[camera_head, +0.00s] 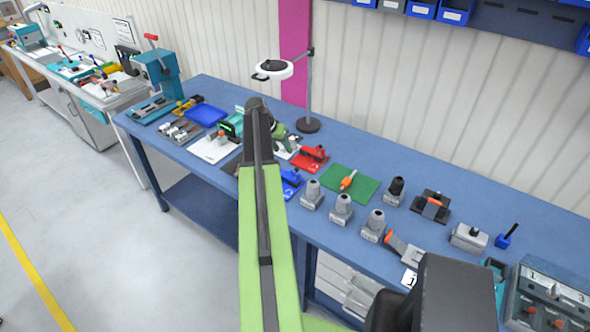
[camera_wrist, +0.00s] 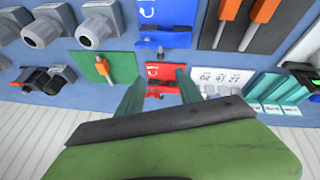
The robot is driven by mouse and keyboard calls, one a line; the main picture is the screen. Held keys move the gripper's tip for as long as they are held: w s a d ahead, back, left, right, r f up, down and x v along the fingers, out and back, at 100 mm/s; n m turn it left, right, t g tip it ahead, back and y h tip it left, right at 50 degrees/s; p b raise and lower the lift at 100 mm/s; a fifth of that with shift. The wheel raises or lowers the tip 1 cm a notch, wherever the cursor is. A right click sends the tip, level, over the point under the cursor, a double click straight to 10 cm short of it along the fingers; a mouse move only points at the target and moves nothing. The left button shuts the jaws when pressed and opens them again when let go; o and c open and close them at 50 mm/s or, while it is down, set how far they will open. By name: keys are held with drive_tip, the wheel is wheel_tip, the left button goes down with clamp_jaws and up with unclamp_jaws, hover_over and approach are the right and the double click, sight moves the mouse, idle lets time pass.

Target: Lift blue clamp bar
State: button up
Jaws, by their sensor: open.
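A blue clamp fixture (camera_wrist: 165,12) with a pale curved mark lies near the top middle of the wrist view. Its blue clamp bar (camera_wrist: 165,40) runs across its lower end. In the head view the blue fixture (camera_head: 292,183) shows just right of my arm, partly hidden by it; the bar is too small to make out there. My gripper (camera_wrist: 157,78) is open and empty. Its two green fingers point toward the bench, on either side of a similar red clamp fixture (camera_wrist: 162,72), with the blue bar beyond their tips. In the head view my arm hides the fingers.
A green mat (camera_head: 352,184) with an orange-handled tool and several grey connector housings (camera_head: 342,208) stand to the right. The red fixture (camera_head: 310,158) is close behind the blue one. A magnifier lamp (camera_head: 309,95) rises at the back. White numbered cards (camera_wrist: 222,80) lie beside it.

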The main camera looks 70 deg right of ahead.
sight(296, 169)
drive_tip(key=b+x, duration=1.3)
drive_tip(key=x, duration=0.3)
drive_tip(key=shift+f+b, duration=0.15)
drive_tip(key=shift+b, duration=0.25)
drive_tip(key=shift+c, duration=0.3)
clamp_jaws()
